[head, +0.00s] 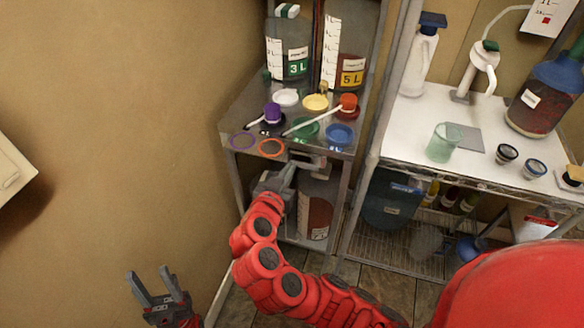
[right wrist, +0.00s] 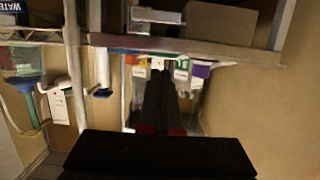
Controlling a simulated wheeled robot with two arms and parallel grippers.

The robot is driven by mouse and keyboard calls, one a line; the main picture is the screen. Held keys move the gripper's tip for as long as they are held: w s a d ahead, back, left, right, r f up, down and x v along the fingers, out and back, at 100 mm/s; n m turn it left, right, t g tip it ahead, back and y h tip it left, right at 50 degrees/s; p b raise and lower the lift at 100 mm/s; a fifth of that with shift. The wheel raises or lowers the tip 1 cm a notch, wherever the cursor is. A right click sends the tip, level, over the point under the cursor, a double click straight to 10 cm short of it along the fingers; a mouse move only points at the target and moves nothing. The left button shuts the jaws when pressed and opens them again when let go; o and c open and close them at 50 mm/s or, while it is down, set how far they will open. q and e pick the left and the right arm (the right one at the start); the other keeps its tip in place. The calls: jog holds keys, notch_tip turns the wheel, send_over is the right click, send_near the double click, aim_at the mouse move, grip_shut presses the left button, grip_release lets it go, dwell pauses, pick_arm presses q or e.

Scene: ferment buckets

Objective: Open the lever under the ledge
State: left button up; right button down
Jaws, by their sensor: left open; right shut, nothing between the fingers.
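The ledge (head: 246,153) is the front edge of a grey shelf at the centre of the head view, with coloured rings and lids on it. A pale grey piece (head: 309,160) shows just under the ledge; I cannot tell for certain that it is the lever. My right gripper (head: 288,172) is shut and empty, just below the ledge and close to that piece. Whether they touch is unclear. In the right wrist view my dark fingers (right wrist: 162,95) point toward the shelf edge (right wrist: 190,47). My left gripper (head: 152,287) is open and empty at lower left, far from the shelf.
A large bottle (head: 318,205) stands under the ledge beside my right gripper. Two big bottles, 3 L (head: 289,50) and 5 L (head: 345,50), stand on the shelf. A white-topped rack (head: 405,135) with bottles and a beaker (head: 443,142) is at right. A bare wall is at left.

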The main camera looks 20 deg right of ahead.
jog(key=p, duration=0.3)
send_over(298, 164)
jog(key=s, duration=0.2)
jog(key=shift+a+f, duration=0.25)
jog(key=shift+f, duration=0.65)
jog(key=shift+f+p, duration=0.4)
jog(key=shift+f, duration=1.8)
jog(key=shift+a, duration=0.1)
